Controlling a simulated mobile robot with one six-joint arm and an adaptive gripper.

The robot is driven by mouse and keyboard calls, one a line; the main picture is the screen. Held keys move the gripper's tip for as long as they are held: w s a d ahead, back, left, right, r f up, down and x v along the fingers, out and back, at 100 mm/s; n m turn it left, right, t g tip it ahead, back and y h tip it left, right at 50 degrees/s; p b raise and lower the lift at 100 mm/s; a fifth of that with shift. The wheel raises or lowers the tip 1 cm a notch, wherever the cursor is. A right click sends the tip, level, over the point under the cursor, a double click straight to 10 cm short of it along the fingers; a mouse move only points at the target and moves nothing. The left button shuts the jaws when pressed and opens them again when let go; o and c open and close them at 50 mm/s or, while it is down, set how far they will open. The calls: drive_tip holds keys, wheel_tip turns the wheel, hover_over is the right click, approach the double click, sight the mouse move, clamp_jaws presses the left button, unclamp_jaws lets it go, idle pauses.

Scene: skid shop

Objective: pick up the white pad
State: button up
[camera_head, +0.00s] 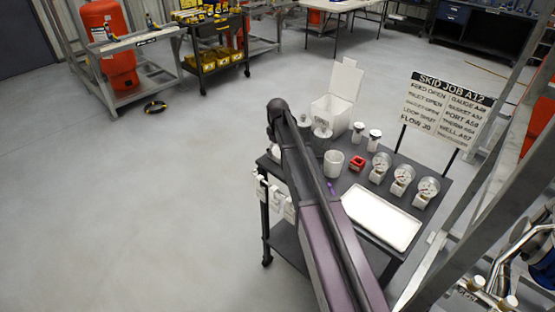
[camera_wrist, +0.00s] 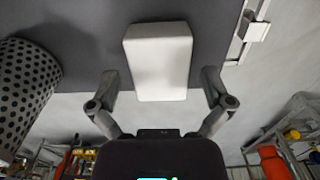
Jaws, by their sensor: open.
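The white pad (camera_wrist: 158,62) is a pale block with rounded edges, in the upper middle of the wrist view, against the dark top of the cart. My gripper (camera_wrist: 160,82) is open, with one finger on each side of the pad's lower part. Gaps show between the pad and both fingers, and nothing is held. In the head view my arm crosses the cart (camera_head: 359,181); I cannot make out the pad or my fingertips there.
A perforated grey cylinder (camera_wrist: 24,92) stands left of my gripper. The cart also holds a white open-lidded box (camera_head: 333,108), a white cup (camera_head: 333,164), a red item (camera_head: 357,164), several gauges (camera_head: 402,180) and a white tray (camera_head: 380,217). A sign (camera_head: 446,104) stands behind.

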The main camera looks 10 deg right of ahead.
drive_tip(key=shift+f+b, duration=0.4)
drive_tip(key=shift+f, duration=0.3)
drive_tip(key=c, duration=1)
drive_tip(key=shift+o, duration=0.2)
drive_tip(key=shift+r, duration=0.15)
wheel_tip(320, 180, up, 4)
drive_tip(key=p, duration=0.4)
drive_tip(key=s+p, duration=0.1)
drive_tip(key=s, duration=1.5)
drive_tip(key=shift+d+r, duration=0.15)
drive_tip(key=shift+r, duration=0.25)
